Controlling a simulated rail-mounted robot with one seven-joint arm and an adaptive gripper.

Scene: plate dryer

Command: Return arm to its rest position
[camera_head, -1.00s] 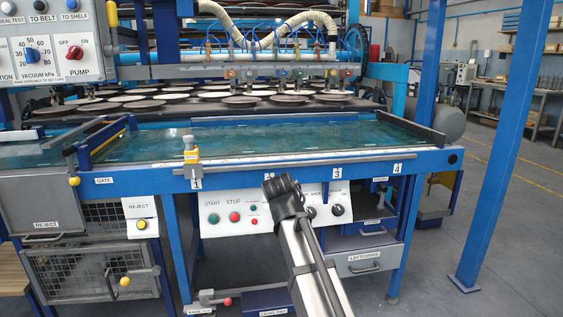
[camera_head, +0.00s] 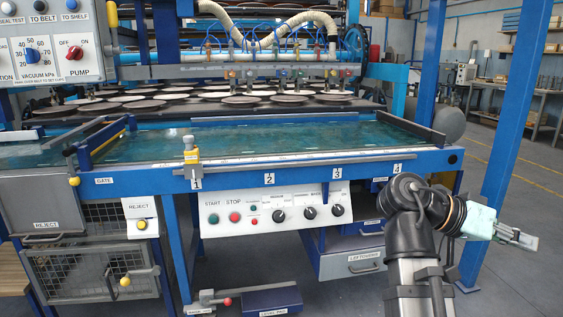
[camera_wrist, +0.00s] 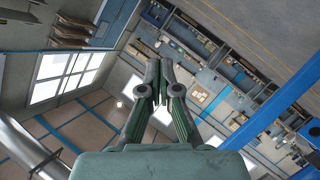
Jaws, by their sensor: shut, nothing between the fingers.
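My arm stands in front of the machine at the lower right in the head view, bent at its top joint. My gripper (camera_head: 523,239) points to the right, away from the machine, over open floor. In the wrist view my gripper (camera_wrist: 158,84) has its two fingers together with nothing between them. That view looks out at the room's windows, shelving and walls, tilted.
The plate dryer's belt table (camera_head: 280,139) lies behind the arm, with several plates (camera_head: 240,101) beyond it. A blue post (camera_head: 505,150) stands behind the gripper. The leftovers drawer (camera_head: 350,264) is left of the arm. The floor at far right is clear.

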